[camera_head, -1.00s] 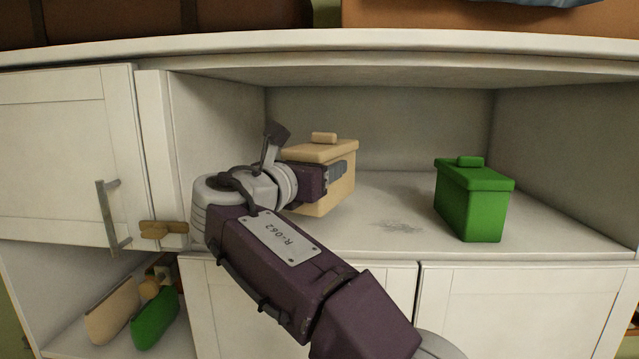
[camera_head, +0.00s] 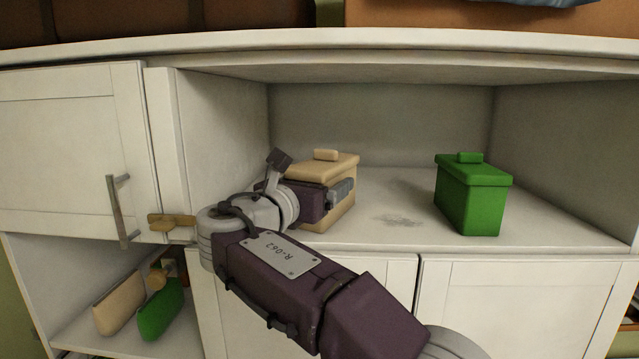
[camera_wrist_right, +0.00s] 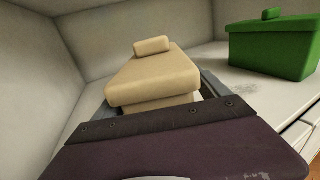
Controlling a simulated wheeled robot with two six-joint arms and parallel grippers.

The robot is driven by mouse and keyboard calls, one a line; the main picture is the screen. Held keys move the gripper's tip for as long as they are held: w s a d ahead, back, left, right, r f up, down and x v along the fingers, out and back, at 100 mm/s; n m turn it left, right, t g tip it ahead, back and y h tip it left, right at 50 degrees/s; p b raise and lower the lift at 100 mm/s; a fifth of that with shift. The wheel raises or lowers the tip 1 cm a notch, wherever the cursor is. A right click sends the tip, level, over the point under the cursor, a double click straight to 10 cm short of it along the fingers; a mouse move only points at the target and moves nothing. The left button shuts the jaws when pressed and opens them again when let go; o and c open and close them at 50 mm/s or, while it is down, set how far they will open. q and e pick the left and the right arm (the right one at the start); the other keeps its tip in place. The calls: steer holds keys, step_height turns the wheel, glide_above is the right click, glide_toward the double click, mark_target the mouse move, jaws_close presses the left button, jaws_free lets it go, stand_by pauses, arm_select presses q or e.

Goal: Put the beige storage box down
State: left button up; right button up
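The beige storage box (camera_head: 335,170), with a lid and a knob on top, stands upright on the left part of the white cabinet shelf (camera_head: 400,185). It appears to rest on the shelf, though its lower front is partly hidden by my right gripper. My right gripper (camera_head: 338,195) has its fingers on either side of the box below the lid. In the right wrist view the box (camera_wrist_right: 152,75) sits between the fingers, with a gap visible beside the right finger, so the gripper looks open. My left gripper is not in view.
A green box (camera_head: 473,198) stands on the shelf to the right, with clear room between the boxes. The shelf's left wall (camera_head: 222,125) is close to my wrist. A cabinet door (camera_head: 65,150) is at the left.

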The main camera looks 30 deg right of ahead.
steer(key=b+v, duration=0.1)
steer(key=v, duration=0.1)
steer(key=b+v, duration=0.1)
steer(key=v, duration=0.1)
steer(key=shift+a+f+b, duration=0.15)
steer(key=shift+f+b, duration=0.15)
steer(key=v, duration=0.2)
steer(key=b+v, duration=0.1)
steer(key=v, duration=0.3)
steer(key=shift+s+a+r+b, duration=0.2)
steer(key=shift+a+r+b, duration=0.05)
steer(key=shift+b, duration=0.1)
steer(key=shift+s+a, duration=0.25)
steer(key=shift+s, duration=0.05)
steer(key=shift+r, duration=0.1)
